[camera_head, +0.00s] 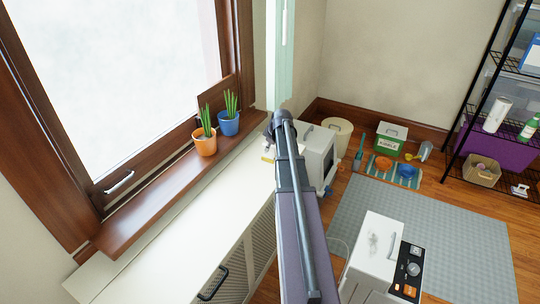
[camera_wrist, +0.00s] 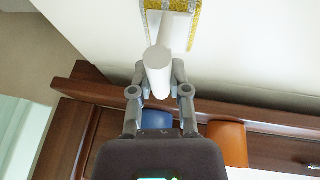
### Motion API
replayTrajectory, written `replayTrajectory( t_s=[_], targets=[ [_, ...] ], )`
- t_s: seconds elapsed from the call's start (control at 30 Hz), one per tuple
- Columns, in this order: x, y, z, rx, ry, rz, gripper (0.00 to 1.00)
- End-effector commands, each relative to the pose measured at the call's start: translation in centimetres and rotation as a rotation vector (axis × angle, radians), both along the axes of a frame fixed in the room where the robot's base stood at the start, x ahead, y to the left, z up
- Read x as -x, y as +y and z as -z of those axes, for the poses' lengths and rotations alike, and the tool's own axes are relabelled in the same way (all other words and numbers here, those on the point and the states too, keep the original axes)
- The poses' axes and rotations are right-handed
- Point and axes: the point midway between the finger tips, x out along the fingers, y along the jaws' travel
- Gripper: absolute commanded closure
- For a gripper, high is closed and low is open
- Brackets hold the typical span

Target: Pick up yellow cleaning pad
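The yellow cleaning pad (camera_wrist: 199,12) is at the top of the wrist view, cut off by the frame edge. It has a yellow rim, a pale middle and a thick white rounded handle. My gripper (camera_wrist: 160,72) has one finger on each side of this handle, with no gap visible, and looks shut on it. The handle hides part of the fingers. In the head view, a small yellow and white bit of the pad (camera_head: 268,154) shows at the far end of the white counter (camera_head: 180,215), beside my arm, which hides most of my gripper.
An orange pot (camera_head: 205,143) and a blue pot (camera_head: 229,123) with plants stand on the wooden sill left of the arm. A white appliance (camera_head: 320,152) stands close to its right. Another white machine (camera_head: 373,250) is nearer. The near counter is clear.

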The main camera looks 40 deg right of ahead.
Motion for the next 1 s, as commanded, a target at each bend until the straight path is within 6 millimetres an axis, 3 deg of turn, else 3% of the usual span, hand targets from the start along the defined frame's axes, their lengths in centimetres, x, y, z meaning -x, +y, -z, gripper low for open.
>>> replayTrajectory(
  t_s=[0.57,1.0],
  targets=[
    [0.0,0.0,-0.6,0.0,0.0,0.0,1.0],
    [0.0,0.0,-4.0,0.0,0.0,0.001,1.0]
  ],
)
